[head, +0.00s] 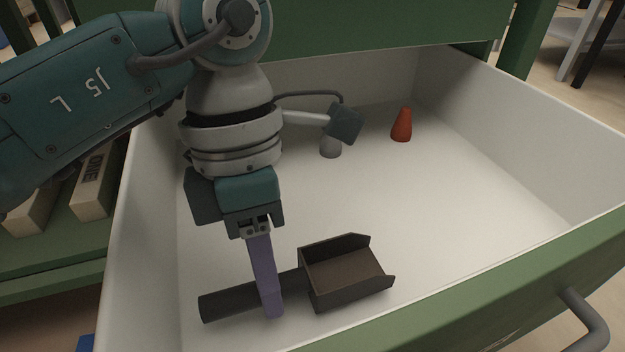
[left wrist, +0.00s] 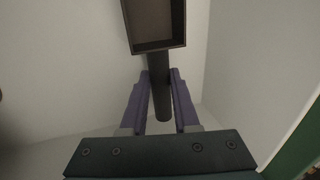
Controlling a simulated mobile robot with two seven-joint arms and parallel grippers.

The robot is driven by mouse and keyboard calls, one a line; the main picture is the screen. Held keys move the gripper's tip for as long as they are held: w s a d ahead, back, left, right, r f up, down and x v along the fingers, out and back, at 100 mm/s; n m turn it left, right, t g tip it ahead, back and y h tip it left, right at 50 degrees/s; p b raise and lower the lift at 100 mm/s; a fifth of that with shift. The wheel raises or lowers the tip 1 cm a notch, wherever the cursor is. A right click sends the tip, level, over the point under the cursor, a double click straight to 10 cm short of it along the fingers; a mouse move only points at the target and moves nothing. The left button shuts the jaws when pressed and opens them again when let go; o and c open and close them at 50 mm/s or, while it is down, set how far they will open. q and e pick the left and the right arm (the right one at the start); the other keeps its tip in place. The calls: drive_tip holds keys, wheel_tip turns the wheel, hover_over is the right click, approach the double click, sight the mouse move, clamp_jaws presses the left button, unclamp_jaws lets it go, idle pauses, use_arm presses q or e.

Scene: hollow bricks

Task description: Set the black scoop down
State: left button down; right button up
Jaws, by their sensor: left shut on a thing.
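The black scoop (head: 345,272) is low inside the open drawer (head: 500,262), near its front left corner. Its square pan faces up and points to the right, and its round handle points left. My left gripper (head: 268,312) comes down from above and is shut on the handle. In the left wrist view the scoop handle (left wrist: 159,85) lies between the two purple fingers (left wrist: 158,98), with the pan at the top. I cannot tell whether the scoop touches the drawer floor. My right gripper is not in view.
A red cone-shaped piece (head: 402,125) and a grey piece (head: 330,146) stand toward the back of the drawer. The drawer floor to the right of the scoop is clear. Wooden blocks (head: 97,183) lie outside on the left. A handle (head: 588,322) sticks out of the green front.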

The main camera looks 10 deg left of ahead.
use_arm(q)
drive_tip(key=shift+f, duration=0.85)
drive_tip(key=shift+r, duration=0.15)
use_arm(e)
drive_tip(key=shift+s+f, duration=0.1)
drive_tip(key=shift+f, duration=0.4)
use_arm(q)
drive_tip(key=c, duration=0.7)
unclamp_jaws()
drive_tip(key=shift+o, duration=0.2)
drive_tip(key=p+v, duration=0.7)
drive_tip(key=v, duration=0.5)
drive_tip(key=shift+p, duration=0.35)
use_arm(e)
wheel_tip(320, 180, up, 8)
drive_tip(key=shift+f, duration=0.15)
